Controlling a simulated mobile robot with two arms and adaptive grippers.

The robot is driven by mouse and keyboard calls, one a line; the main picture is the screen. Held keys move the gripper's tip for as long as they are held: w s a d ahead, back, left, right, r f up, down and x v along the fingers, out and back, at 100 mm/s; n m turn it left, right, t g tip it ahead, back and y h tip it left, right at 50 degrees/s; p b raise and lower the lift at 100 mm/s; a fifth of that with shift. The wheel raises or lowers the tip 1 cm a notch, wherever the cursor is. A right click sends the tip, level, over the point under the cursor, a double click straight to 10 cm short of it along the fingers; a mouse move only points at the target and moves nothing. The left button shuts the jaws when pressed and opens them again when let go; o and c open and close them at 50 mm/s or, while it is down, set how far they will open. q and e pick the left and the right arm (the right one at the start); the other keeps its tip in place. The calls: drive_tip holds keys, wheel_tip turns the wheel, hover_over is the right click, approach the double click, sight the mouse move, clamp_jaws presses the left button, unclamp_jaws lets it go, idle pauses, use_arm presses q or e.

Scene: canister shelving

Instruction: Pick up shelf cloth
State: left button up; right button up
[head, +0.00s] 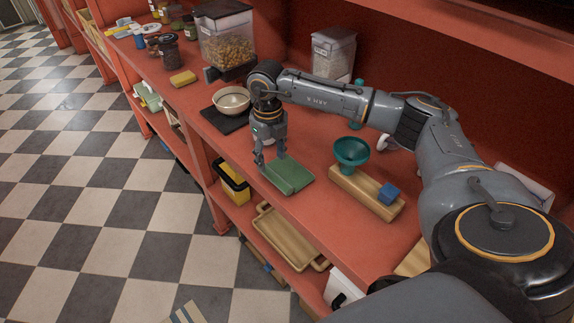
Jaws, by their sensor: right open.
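A green folded cloth (290,178) lies flat on the red shelf top near its front edge. My right gripper (271,162) points down at the cloth's back left side, with its fingers apart. The fingertips are at or just above the cloth; I cannot tell whether they touch it. My left gripper is not in view.
A bowl (232,98) on a dark flat base (213,117) stands behind the gripper. To the right, a teal funnel (352,152) and a blue block (388,194) are on a wooden block (350,187). A wooden tray (257,222) is on the lower shelf.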

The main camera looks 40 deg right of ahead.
sight(271, 173)
wheel_tip(271, 173, down, 4)
drive_tip(key=shift+f+p, duration=0.25)
drive_tip(key=shift+p, duration=0.95)
drive_tip(key=shift+f, duration=0.3)
clamp_jaws()
